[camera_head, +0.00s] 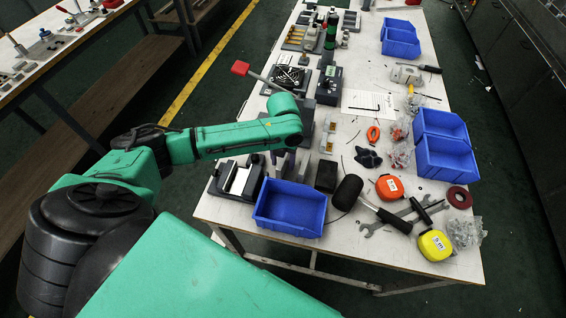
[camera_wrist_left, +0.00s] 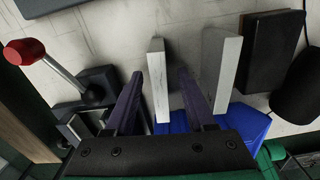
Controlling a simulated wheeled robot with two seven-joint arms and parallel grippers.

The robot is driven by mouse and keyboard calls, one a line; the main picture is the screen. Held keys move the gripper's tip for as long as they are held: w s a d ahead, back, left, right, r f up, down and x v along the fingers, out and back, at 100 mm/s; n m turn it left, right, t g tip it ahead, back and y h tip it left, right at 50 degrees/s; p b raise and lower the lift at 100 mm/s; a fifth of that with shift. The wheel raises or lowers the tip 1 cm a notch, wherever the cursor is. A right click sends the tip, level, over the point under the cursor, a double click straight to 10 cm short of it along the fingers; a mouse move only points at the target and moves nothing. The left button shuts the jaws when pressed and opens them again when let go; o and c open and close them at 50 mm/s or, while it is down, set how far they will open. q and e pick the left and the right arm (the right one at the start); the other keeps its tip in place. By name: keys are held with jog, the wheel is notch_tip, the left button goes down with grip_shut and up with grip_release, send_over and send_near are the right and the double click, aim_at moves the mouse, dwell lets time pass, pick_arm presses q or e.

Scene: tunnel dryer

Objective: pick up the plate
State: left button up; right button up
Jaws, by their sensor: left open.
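Two pale, upright plates stand side by side in the left wrist view: one (camera_wrist_left: 159,82) and another to its right (camera_wrist_left: 228,76). I cannot tell which one the task means. My left gripper (camera_wrist_left: 161,77) is open, with dark purple fingers. In that view the first plate shows between the fingers, with nothing gripped; contact cannot be made out. The second plate is outside the right finger. In the head view the left gripper (camera_head: 291,164) hangs over the left part of the table, partly hidden by my arm. My right gripper is not in view.
A blue bin (camera_head: 291,208) and a black block (camera_head: 326,177) are close to the left gripper. A red-knobbed lever (camera_head: 240,68) sticks out at the left. The table is crowded.

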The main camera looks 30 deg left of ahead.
pick_arm(q)
grip_shut()
jog(key=shift+r, duration=0.1)
dwell(1.2)
